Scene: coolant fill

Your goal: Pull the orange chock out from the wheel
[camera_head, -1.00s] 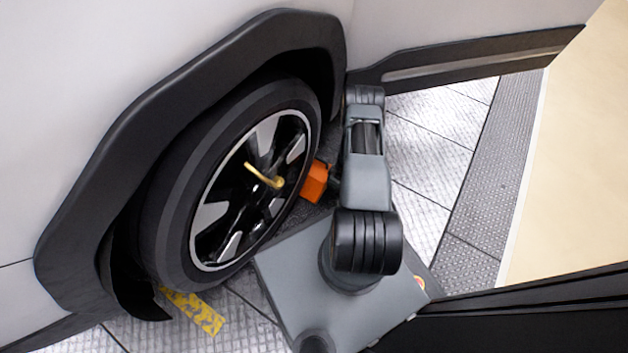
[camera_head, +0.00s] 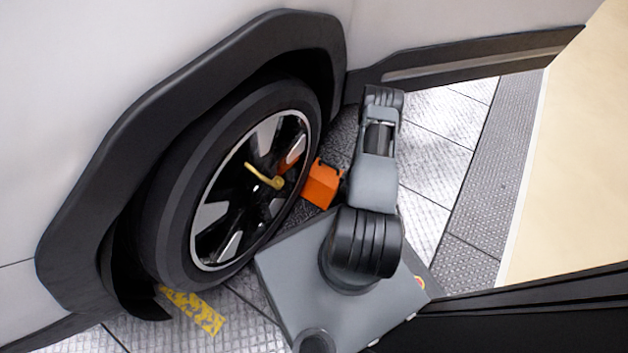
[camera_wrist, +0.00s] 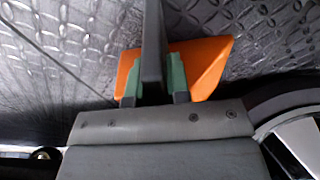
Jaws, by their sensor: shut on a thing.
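The orange chock (camera_head: 322,184) sits low beside the right edge of the wheel (camera_head: 236,185) in the head view. A narrow dark gap seems to show between chock and tyre; I cannot tell whether they still touch. In the wrist view the chock (camera_wrist: 206,66) lies across the fingers, its pointed end to the right. My gripper (camera_wrist: 152,75), with green finger pads, is shut on a grey bar on the chock. In the head view my arm hides the fingers. The wheel's dark tyre and pale rim show at the lower right of the wrist view.
A yellow handle-like part (camera_head: 264,177) sticks out from the wheel hub. The vehicle's dark sill (camera_head: 470,58) runs above right. Textured floor plates (camera_head: 430,140) lie clear to the right of my arm. A worn yellow marking (camera_head: 197,310) is on the floor.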

